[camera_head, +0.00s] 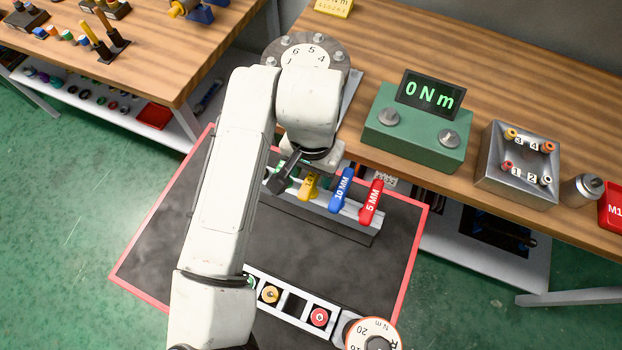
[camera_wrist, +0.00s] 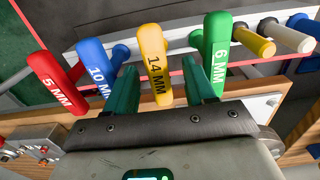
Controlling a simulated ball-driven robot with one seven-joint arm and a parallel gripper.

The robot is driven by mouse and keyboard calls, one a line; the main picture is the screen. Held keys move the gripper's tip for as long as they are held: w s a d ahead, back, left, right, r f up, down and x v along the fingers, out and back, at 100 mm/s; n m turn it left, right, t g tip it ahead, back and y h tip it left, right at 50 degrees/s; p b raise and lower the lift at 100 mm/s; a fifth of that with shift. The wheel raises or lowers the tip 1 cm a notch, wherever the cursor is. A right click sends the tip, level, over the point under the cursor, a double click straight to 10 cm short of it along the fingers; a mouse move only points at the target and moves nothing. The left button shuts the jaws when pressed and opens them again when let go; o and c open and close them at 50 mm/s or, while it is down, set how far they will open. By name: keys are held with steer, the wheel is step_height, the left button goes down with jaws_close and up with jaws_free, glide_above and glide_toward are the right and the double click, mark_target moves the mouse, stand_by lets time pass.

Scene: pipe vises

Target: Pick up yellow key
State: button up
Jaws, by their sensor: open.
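The yellow key (camera_wrist: 154,62), marked 14 MM, stands in the rack between the two fingers of my gripper (camera_wrist: 160,78) in the wrist view. The fingers are open, one on each side of its handle, with a gap on both sides. In the head view the yellow key (camera_head: 308,187) shows just right of my gripper (camera_head: 295,172), which is partly hidden by my arm. The blue 10 MM key (camera_wrist: 98,68) is beside the left finger, and the green 6 MM key (camera_wrist: 217,52) is beside the right finger.
The red 5 MM key (camera_head: 371,202) is at the rack's right end in the head view. A green torque display (camera_head: 415,140) and a metal box (camera_head: 518,165) stand on the wooden bench behind. A lower rack (camera_head: 290,300) holds coloured round pieces.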

steer(key=f, duration=0.4)
steer(key=shift+s+f+p, duration=0.15)
steer(key=shift+s+p, duration=0.1)
steer(key=shift+p, duration=0.15)
jaws_close()
